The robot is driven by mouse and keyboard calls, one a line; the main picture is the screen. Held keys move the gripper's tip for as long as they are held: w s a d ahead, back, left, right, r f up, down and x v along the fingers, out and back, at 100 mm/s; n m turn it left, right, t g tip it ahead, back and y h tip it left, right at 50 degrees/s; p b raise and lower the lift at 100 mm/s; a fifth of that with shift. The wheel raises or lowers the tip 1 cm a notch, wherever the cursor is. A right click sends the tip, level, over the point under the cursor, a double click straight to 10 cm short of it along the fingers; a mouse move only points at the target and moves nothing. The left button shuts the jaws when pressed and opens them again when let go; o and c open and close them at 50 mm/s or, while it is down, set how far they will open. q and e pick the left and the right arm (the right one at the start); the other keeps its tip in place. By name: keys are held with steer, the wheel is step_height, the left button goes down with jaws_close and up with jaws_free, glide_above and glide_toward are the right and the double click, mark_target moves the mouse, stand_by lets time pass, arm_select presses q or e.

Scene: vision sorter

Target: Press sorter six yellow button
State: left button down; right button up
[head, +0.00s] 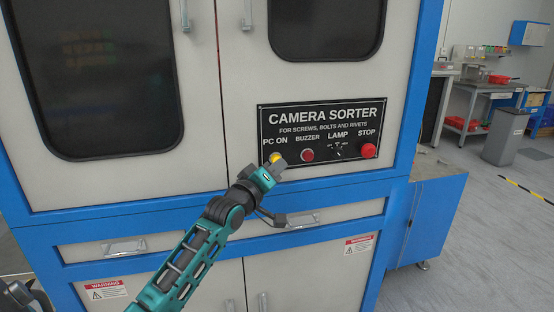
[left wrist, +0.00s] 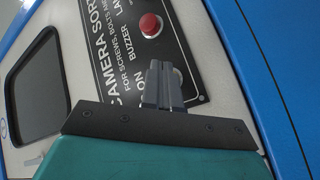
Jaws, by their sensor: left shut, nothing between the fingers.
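The yellow button (head: 277,157) is under the "PC ON" label at the left of the black "CAMERA SORTER" panel (head: 350,119) in the head view. My left gripper (head: 275,167) is shut and empty, its tips at the button's lower edge; I cannot tell whether they touch it. In the left wrist view the shut fingers (left wrist: 164,82) point at the panel (left wrist: 107,60), by the "ON" lettering, and the yellow button is hidden behind them. No number six is readable on the sorter. My right gripper is not in view.
The red buzzer button (head: 307,155) is just right of the yellow one, and also shows in the left wrist view (left wrist: 150,25). A lamp switch (head: 338,153) and a red stop button (head: 368,151) are farther right. A drawer handle (head: 296,220) is below. Open floor lies right.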

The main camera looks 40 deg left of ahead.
arm_select(q)
steer(key=shift+s+d, duration=0.35)
steer(key=shift+d, duration=0.05)
steer(key=shift+p, duration=0.35)
steer(key=s+d+p, duration=0.3)
steer(key=shift+s+d, duration=0.15)
steer(key=shift+d, duration=0.25)
stand_by(0.5)
